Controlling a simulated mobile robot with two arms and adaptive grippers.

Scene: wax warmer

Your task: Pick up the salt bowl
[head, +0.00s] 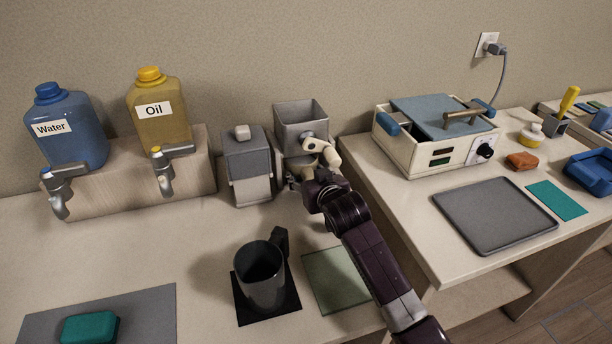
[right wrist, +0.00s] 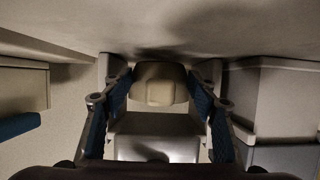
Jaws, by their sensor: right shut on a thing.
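My right gripper (head: 318,160) is at the front of the open-topped grey box (head: 300,116), by the wall. In the head view the fingers and hand hide the bowl. The wrist view does not show clearly whether it is clear of the counter. My left gripper is out of view.
A second grey box (head: 247,165) stands close on the left. A dark mug (head: 262,285) and a green mat (head: 337,279) lie nearer. Water (head: 72,130) and oil (head: 160,112) jugs are at the left; the wax warmer (head: 405,145) is at the right.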

